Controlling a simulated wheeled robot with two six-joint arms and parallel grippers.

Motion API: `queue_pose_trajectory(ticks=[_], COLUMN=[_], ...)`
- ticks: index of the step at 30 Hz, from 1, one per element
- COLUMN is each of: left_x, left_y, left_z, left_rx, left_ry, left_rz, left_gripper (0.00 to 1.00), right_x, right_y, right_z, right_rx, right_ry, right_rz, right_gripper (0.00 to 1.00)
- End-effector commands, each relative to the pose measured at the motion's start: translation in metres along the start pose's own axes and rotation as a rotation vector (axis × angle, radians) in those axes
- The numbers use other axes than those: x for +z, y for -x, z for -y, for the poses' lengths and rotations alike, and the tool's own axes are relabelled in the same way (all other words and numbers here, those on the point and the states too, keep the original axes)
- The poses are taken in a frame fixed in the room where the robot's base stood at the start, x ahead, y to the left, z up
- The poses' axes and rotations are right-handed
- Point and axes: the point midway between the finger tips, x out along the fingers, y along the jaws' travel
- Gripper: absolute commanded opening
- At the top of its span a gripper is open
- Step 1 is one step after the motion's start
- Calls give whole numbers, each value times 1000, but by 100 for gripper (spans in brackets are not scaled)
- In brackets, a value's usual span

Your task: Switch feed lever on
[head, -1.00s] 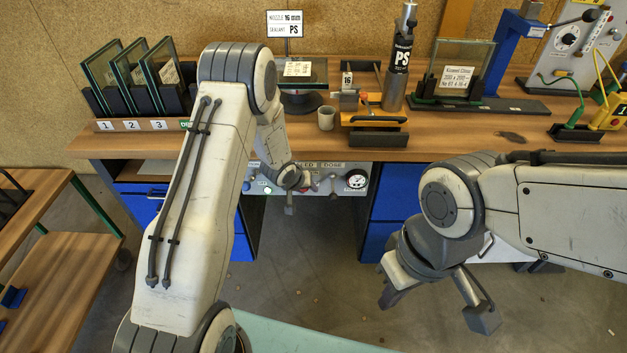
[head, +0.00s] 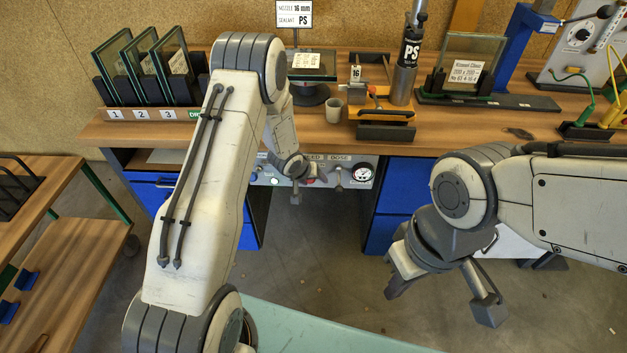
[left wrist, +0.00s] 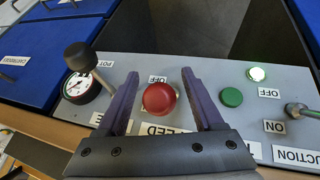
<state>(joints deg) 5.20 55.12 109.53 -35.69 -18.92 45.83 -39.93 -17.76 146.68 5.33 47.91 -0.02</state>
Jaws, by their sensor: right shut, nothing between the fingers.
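The feed lever's red ball knob (left wrist: 158,98) stands on the grey control panel (left wrist: 205,75), above the FEED label and just below an OFF label in the left wrist view. My left gripper (left wrist: 160,76) is open, one finger on each side of the knob, with gaps showing. In the head view my left gripper (head: 311,174) is at the panel under the bench, small and partly hidden by its wrist. The lever's shaft is hidden under the knob. My right gripper (head: 393,290) is shut and empty over the floor, well right of the panel.
Beside the knob are a black-knobbed lever (left wrist: 78,56), a gauge (left wrist: 82,88), a green button (left wrist: 231,97), a lit green lamp (left wrist: 257,73) and the suction lever (left wrist: 296,110). Blue drawers (head: 402,185) flank the panel. The bench (head: 460,128) overhangs above.

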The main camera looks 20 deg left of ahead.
Motion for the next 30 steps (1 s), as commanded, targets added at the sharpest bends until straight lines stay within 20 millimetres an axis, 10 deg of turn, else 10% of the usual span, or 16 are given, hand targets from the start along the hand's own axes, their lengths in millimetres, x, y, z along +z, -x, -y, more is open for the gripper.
queue_pose_trajectory(ticks=[18,30], left_x=[-2,0], left_y=[91,105], left_z=[0,0], left_rx=[-1,0], left_ry=[1,1], left_rz=[-2,0], left_gripper=[68,68], right_x=[-1,-1], right_y=[12,13], right_z=[1,1], right_rx=[0,0], right_ry=[0,0], right_rz=[0,0], right_gripper=[0,0])
